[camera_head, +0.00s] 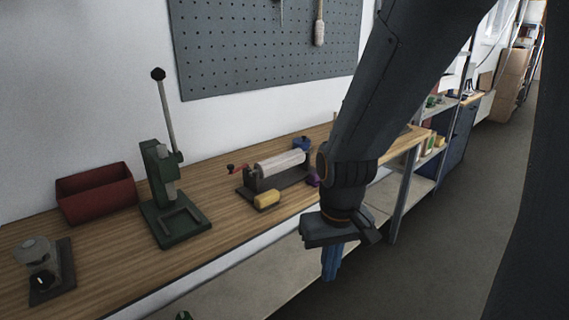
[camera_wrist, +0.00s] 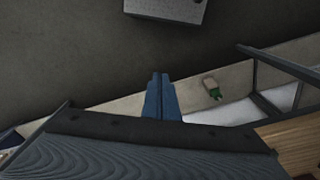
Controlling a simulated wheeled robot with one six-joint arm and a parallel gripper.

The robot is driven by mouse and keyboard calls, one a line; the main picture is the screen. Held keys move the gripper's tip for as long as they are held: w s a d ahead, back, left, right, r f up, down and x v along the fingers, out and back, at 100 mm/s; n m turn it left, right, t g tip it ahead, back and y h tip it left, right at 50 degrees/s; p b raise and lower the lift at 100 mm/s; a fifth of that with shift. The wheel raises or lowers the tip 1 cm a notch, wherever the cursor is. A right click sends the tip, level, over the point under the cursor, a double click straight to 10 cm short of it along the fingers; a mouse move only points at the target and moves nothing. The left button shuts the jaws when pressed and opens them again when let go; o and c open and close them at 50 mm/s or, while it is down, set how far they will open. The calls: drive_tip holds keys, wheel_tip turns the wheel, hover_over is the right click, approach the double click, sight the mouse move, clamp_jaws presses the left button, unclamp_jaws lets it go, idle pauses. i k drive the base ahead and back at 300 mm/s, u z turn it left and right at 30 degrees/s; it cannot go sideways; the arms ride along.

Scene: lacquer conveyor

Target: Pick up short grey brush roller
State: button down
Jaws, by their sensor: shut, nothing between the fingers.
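My gripper (camera_head: 331,262) hangs in front of the bench's front edge, pointing down, with its blue fingers together and nothing between them. The fingers also show in the wrist view (camera_wrist: 161,97), over the floor and a lower shelf. I cannot make out a short grey brush roller for certain. A pale grey roller (camera_head: 280,164) lies in a dark stand with a red crank handle on the bench, left of my gripper and apart from it. A small yellow cylinder (camera_head: 267,199) lies in front of that stand.
The wooden bench (camera_head: 235,222) also holds a green lever press (camera_head: 172,205), a red bin (camera_head: 96,193) and a grey device (camera_head: 44,268). Purple and blue pieces lie by the stand. A pale block with a green part (camera_wrist: 212,88) lies on the lower shelf. Floor is open at right.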

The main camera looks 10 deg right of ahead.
sight(265, 168)
drive_tip(key=z, duration=0.55)
drive_tip(key=i, duration=1)
drive_tip(key=z, duration=0.15)
